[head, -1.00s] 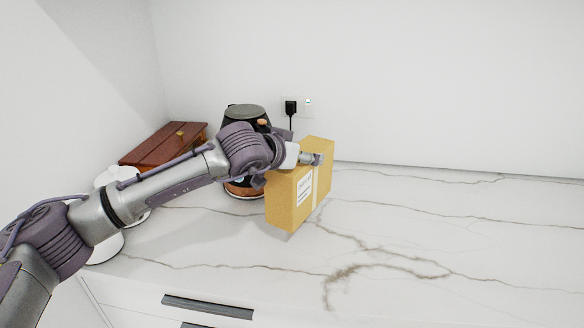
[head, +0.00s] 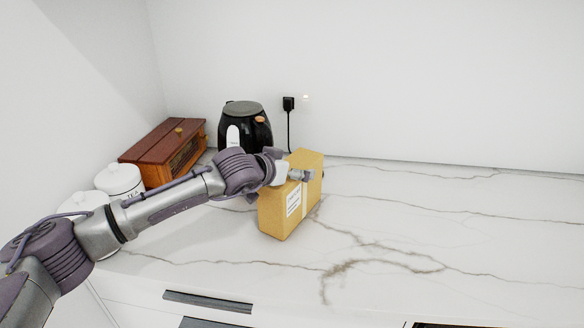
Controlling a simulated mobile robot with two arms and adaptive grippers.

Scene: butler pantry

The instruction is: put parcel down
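The parcel (head: 290,205) is a tan cardboard box with a white label and a pale tape strip. It stands upright at the white marble counter (head: 420,220), left of the middle of the head view. Its base looks at or very near the counter; I cannot tell for sure whether it touches. My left gripper (head: 295,174) is at the parcel's upper part, with fingers on either side of it, and appears shut on it. Part of the far finger is hidden. My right gripper is out of view.
A black air fryer (head: 245,125), a brown wooden box (head: 165,150) and white canisters, one marked TEA (head: 120,181), stand at the left behind my arm. A black plug (head: 289,104) is in the wall. The counter to the right is clear.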

